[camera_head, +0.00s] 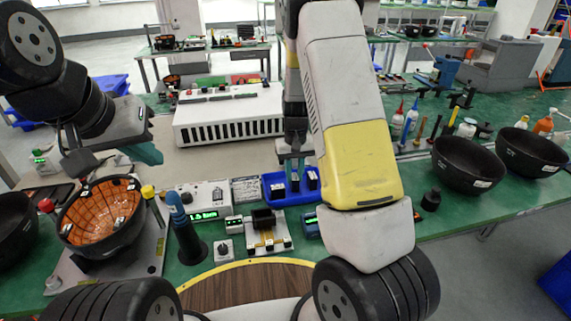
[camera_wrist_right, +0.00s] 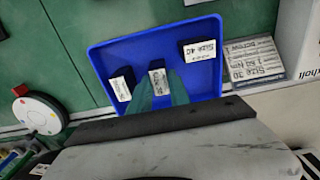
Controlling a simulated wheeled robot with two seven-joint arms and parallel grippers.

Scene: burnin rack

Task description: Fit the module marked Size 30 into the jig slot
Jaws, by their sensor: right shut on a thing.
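The blue tray (camera_head: 290,199) holds three small black modules with white labels; it also shows in the right wrist view (camera_wrist_right: 135,55). The right module (camera_wrist_right: 200,51) reads Size 40. The labels of the left module (camera_wrist_right: 121,86) and middle module (camera_wrist_right: 158,77) are too blurred to read surely. My right gripper (camera_wrist_right: 158,92) reaches down into the tray with its teal fingers shut on the middle module. The jig (camera_head: 266,236), a pale plate with yellow parts and a black block, stands in front of the tray. My left gripper (camera_head: 145,153) hangs at the left, its jaw gap unclear.
A card (camera_wrist_right: 252,58) reading Size 30 lies right of the tray. A grey device with a green display (camera_head: 203,213) and a dark holder with a blue-handled tool (camera_head: 188,240) stand left of the jig. Black bowls (camera_head: 468,165) stand at the right. An orange-lined bowl (camera_head: 98,215) is at left.

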